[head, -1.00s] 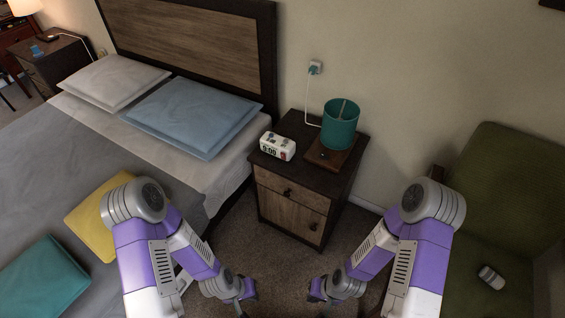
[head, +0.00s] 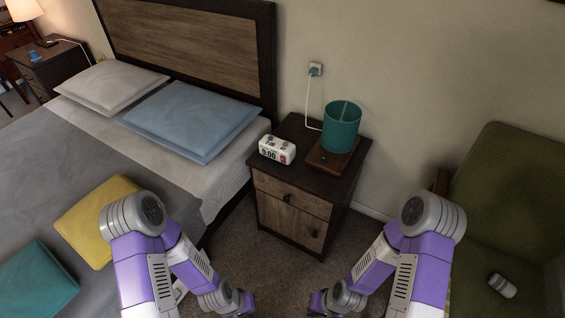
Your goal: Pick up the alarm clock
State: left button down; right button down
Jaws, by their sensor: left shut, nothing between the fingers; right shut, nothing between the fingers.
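The nightstand front shows two wooden panels with knobs.
A teal lamp (head: 341,127) on a wooden base stands right of the clock, its cord running to a wall outlet (head: 315,70). A bed with pillows (head: 190,115) is at the left. A green chair (head: 505,190) holding a small grey-white object (head: 502,286) is at the right. Carpet lies between.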

aim_at(273, 149)
jog(key=z, duration=0.1)
jog(key=k, duration=0.4)
jog(key=u, duration=0.5)
jog(key=i, duration=1.45)
jog(key=z, duration=0.65)
jog(key=k, duration=0.5)
